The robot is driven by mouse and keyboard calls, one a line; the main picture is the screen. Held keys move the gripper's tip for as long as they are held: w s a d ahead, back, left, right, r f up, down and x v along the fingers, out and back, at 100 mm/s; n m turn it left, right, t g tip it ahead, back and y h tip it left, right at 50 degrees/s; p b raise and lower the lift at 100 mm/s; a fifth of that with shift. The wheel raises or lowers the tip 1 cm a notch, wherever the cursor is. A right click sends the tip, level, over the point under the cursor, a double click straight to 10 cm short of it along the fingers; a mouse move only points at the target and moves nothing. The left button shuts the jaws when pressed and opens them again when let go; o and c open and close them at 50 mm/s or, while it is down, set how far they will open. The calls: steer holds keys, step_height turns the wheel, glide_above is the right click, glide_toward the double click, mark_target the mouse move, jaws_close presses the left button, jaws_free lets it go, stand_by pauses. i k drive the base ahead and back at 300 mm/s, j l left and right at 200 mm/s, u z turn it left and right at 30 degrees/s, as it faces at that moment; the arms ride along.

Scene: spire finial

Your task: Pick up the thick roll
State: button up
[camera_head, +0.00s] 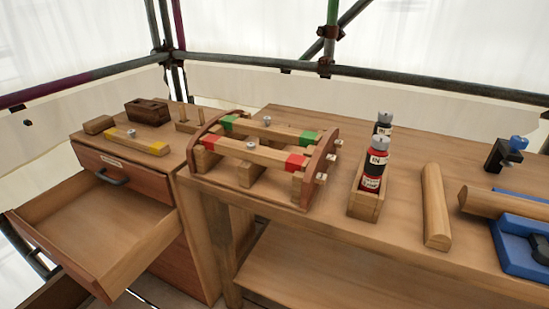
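No piece is clearly marked as the thick roll. A long rounded wooden piece (435,206) lies lengthwise on the right part of the workbench. A second rounded wooden bar (495,203) lies crosswise at the right, at the back of a blue tray, and runs out of the picture. A short rounded wooden block (98,124) lies on top of the drawer cabinet at the left. I cannot tell which of these is the thick roll. My gripper is not in view.
The workbench (400,255) holds a wooden rack (250,178) with green- and red-marked bars, a wooden box (366,202) with two bottles, a black-and-blue clamp (505,153) and the blue tray (510,262). The cabinet's drawer (95,235) stands open and empty. Scaffold poles run behind.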

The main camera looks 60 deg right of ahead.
mark_target(483, 202)
steer(key=k+l+z, duration=0.15)
steer(key=z, duration=0.55)
